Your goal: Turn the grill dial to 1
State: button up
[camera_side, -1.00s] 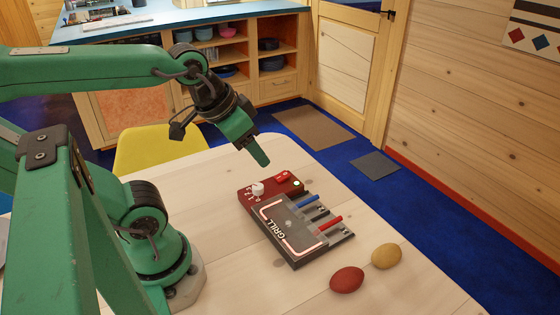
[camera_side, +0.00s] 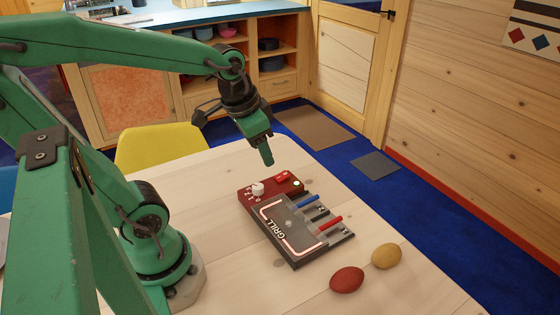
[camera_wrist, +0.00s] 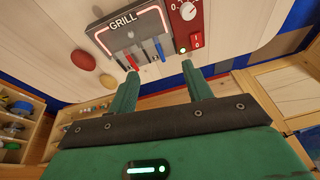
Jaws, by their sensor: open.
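The grill (camera_side: 290,228) is a dark grey plate marked GRILL with a red control panel (camera_side: 246,196) on its left back side, lying on the pale wooden table. The white grill dial (camera_side: 258,188) sits on the panel, with small numbers around it. In the wrist view the dial (camera_wrist: 187,11) is near the top right, its pointer mark too small to read surely. My gripper (camera_side: 267,158) hangs above and behind the panel, apart from it. In the wrist view its two fingers (camera_wrist: 161,88) stand apart with nothing between them.
A red rocker switch (camera_side: 282,176) and a lit green lamp (camera_side: 296,184) share the panel. Blue (camera_side: 308,202) and red (camera_side: 331,222) handles stick out of the grill's right side. Red (camera_side: 347,279) and yellow (camera_side: 386,256) oval objects lie on the table front right. A yellow chair stands behind the table.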

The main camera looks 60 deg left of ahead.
aim_at(259, 186)
jog(key=w+a+f+g, duration=0.1)
jog(key=a+f, duration=0.1)
jog(key=f, duration=0.1)
jog(key=w+a+f+m+g, duration=0.1)
jog(key=a+f, duration=0.2)
jog(key=w+a+f+g, duration=0.1)
jog(key=a+f, duration=0.2)
jog(key=shift+w+a+f+m+g+h, duration=0.15)
jog(key=shift+f+m+g+h, duration=0.1)
jog(key=shift+m+g+h, duration=0.05)
jog(key=shift+f, duration=0.1)
jog(key=shift+f, duration=3.8)
jog(key=c, duration=1)
